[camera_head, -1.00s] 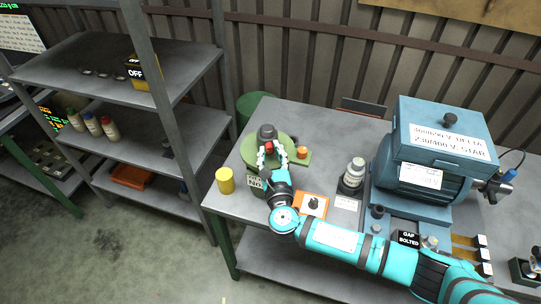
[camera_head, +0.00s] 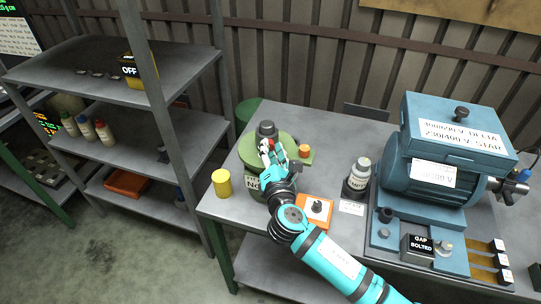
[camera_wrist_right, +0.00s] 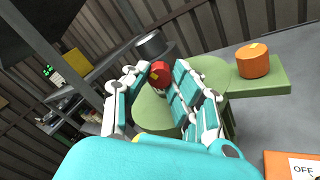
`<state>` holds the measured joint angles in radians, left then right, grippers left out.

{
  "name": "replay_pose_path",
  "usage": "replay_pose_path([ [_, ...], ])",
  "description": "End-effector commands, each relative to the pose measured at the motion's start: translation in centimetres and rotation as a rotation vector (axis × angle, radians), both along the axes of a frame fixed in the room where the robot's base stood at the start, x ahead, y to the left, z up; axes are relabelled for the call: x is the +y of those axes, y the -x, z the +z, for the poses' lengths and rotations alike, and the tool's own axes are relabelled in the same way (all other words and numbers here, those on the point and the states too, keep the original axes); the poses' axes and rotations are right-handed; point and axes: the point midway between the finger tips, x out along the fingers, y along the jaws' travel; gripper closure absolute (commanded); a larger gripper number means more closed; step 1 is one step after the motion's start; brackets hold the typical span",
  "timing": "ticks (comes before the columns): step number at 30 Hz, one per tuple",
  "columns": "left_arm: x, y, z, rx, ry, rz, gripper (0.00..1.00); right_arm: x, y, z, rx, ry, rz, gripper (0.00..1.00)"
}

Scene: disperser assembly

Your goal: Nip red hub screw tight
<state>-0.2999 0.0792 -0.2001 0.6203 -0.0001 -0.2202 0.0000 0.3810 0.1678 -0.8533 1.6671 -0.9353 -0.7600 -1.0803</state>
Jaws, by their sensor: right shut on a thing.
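The red hub screw (camera_head: 271,142) sits at the middle of the round green disperser body (camera_head: 249,152), mostly covered by my fingers in the head view. In the right wrist view its red head (camera_wrist_right: 159,71) shows between the fingertips, with a yellow mark on it. My right gripper (camera_head: 269,149) comes in from the front and is shut on the red screw, its fingers on either side in the right wrist view (camera_wrist_right: 160,80). A dark grey cylinder (camera_head: 266,129) stands just behind the screw. My left gripper is in neither view.
An orange knob (camera_head: 304,149) sits on the green side arm. A yellow cylinder (camera_head: 222,183) stands left of the body. An orange plate with a black knob (camera_head: 316,206), a bottle (camera_head: 357,177) and a large blue motor (camera_head: 437,160) stand to the right.

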Motion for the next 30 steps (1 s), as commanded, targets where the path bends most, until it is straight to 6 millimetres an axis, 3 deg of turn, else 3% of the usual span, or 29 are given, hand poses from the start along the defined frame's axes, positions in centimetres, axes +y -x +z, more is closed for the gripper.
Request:
replay_pose_path([
  [15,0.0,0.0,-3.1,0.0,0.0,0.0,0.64,0.0,0.0,-0.3,0.075,-0.487,-0.001,1.0],
  [30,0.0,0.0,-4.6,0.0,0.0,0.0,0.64,0.0,0.0,-0.2,0.132,-0.866,-0.001,1.0],
])
